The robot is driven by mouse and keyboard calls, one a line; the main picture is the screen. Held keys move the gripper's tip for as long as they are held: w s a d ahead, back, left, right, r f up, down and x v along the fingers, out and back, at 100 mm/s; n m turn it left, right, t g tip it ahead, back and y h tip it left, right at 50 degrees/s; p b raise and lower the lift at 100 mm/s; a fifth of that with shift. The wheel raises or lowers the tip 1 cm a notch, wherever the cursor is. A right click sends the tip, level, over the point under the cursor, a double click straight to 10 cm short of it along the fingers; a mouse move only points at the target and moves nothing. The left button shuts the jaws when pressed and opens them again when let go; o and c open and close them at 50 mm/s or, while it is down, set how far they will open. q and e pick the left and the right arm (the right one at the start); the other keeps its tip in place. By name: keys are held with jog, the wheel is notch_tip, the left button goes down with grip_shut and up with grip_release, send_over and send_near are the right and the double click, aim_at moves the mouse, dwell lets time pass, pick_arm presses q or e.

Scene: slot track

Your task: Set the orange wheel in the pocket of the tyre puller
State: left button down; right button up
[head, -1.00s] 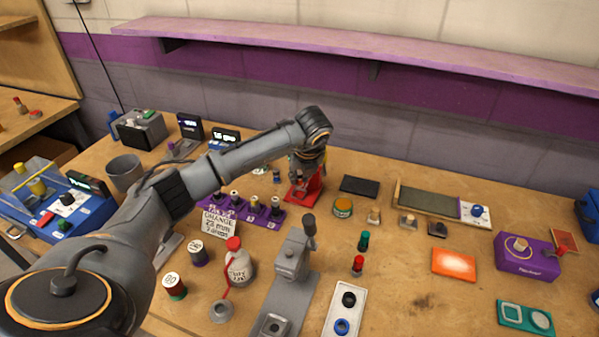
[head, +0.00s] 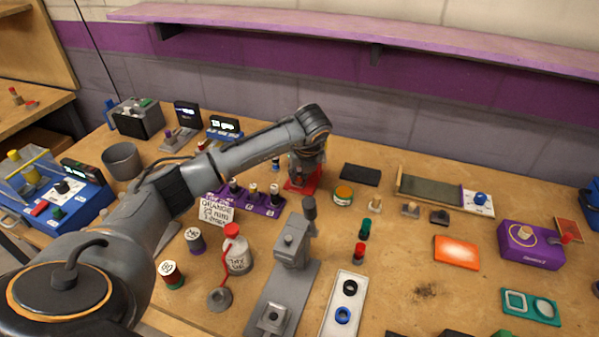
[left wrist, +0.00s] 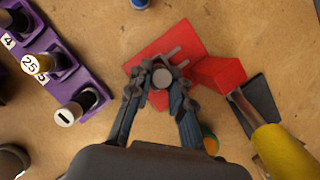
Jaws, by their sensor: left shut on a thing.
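My left gripper (left wrist: 158,92) points down over a red base plate (left wrist: 180,48) with two pale pins. Its fingers are shut on a small grey round-topped piece (left wrist: 162,77). A red block (left wrist: 219,73) and a yellow handle (left wrist: 285,150) lie just right of the fingers in the left wrist view. In the head view the left gripper (head: 306,165) hides most of the red base (head: 301,185). I cannot make out an orange wheel for sure, nor the pocket. A white tray (head: 333,325) holds a black wheel (head: 350,287) and a blue wheel (head: 343,314).
A purple rack with pegs (left wrist: 58,70) stands left of the gripper. An orange-and-green tin (head: 343,195) stands close on the right. A grey lever press (head: 291,245) and a white bottle (head: 236,255) are nearer me.

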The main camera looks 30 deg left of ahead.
pick_arm(q)
jog(key=shift+f, duration=0.15)
pick_arm(e)
jog(key=shift+f, duration=0.2)
pick_arm(q)
jog(key=c, duration=1.1)
grip_release()
jog(key=shift+c, duration=0.2)
pick_arm(e)
jog(key=shift+d, duration=0.25)
jog(key=shift+d, duration=0.1)
pick_arm(q)
jog(key=v, duration=1.2)
